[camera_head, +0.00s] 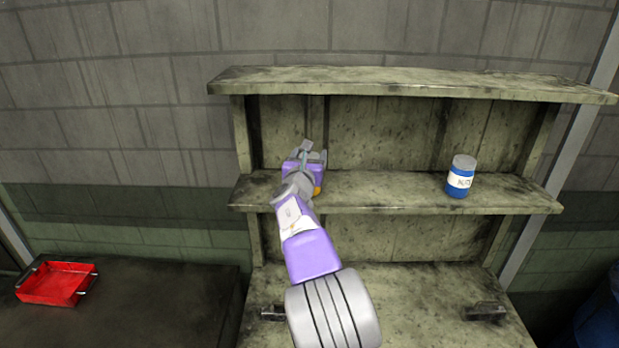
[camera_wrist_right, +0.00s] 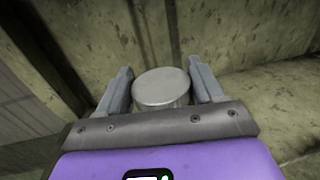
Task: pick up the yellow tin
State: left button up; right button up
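A tin with a round grey lid (camera_wrist_right: 161,88) stands between the two fingers of my right gripper (camera_wrist_right: 162,84) in the right wrist view. Narrow gaps seem to show between the lid and the fingers, so the gripper looks open around it. In the head view my right gripper (camera_head: 310,155) reaches over the left part of the middle shelf. Only a small yellow-orange patch of the yellow tin (camera_head: 317,190) shows beside the wrist; the gripper hides the rest. My left gripper is not in view.
A blue jar with a white label and grey lid (camera_head: 461,177) stands on the right of the middle shelf (camera_head: 390,190). The upper shelf board (camera_head: 410,82) runs above. A red tray (camera_head: 57,284) lies on a dark surface at the left. The shelf between gripper and jar is clear.

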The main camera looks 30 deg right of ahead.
jog(key=c, duration=1)
jog(key=shift+c, duration=0.3)
jog(key=shift+r, duration=0.15)
